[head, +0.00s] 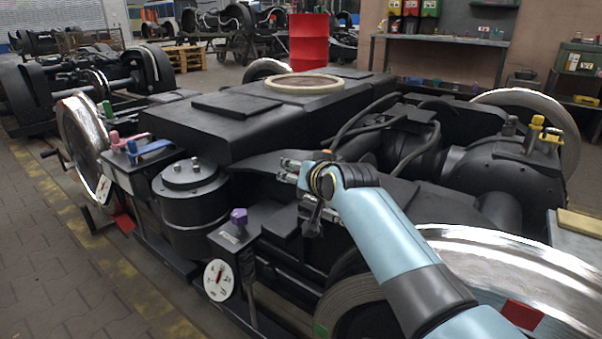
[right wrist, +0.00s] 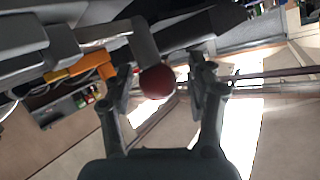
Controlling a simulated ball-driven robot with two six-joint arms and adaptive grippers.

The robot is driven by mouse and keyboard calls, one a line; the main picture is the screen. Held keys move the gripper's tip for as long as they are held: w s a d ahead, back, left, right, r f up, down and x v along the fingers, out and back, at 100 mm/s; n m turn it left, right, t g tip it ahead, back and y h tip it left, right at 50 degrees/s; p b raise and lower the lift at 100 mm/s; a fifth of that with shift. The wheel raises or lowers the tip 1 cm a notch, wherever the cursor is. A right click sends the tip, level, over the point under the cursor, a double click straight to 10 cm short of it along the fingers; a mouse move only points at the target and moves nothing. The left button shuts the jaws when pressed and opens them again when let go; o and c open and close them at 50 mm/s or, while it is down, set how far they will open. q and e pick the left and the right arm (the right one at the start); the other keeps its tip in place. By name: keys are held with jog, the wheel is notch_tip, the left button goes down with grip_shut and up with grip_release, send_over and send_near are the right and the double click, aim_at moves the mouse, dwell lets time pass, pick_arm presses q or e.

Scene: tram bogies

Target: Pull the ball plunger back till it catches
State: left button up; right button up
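The plunger's dark red ball (right wrist: 157,81) shows in the right wrist view at the end of a grey block. My right gripper (right wrist: 161,72) is open, with one finger on each side of the ball. The left finger looks close to the ball and a gap shows on the right; I cannot tell whether either touches it. In the head view my right gripper (head: 287,170) is over the near side of the black bogie (head: 262,127), and the ball cannot be made out there. My left gripper is not in view.
A purple knob (head: 239,216) and a white dial (head: 218,280) stand left of my right arm. Pink (head: 112,137) and blue (head: 150,148) handles are farther left. A large shiny wheel (head: 510,275) lies at right. An orange part (right wrist: 98,62) shows in the wrist view.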

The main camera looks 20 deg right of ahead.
jog(key=shift+s, duration=0.1)
jog(key=v, duration=1.1)
jog(key=shift+s+r, duration=0.2)
jog(key=shift+s, duration=0.15)
